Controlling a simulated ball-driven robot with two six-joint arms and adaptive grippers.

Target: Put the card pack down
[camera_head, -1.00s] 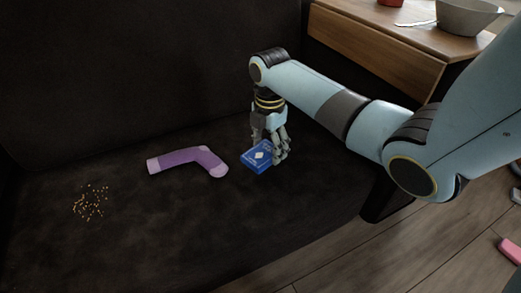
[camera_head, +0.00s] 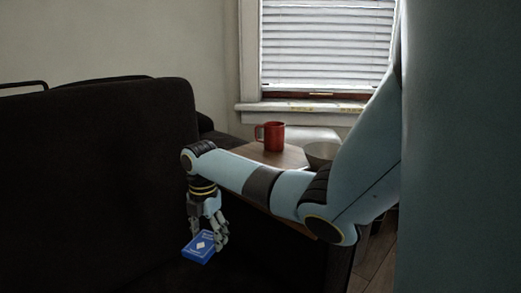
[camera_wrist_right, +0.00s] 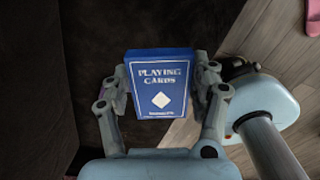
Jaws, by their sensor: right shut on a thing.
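The card pack (camera_head: 201,246) is a blue box with white lettering and a white diamond. It is between the fingers of my right gripper (camera_head: 208,239), which is shut on it. In the right wrist view the pack (camera_wrist_right: 160,98) faces the camera, with a finger against each side. The dark sofa (camera_head: 110,190) is behind and around the gripper in the head view. I cannot tell the exact gap between the pack and the seat. My left gripper is not in view.
A window with blinds (camera_head: 325,45) is behind. Wooden floor (camera_wrist_right: 240,70) and a pink thing (camera_wrist_right: 314,18) show at the right in the wrist view.

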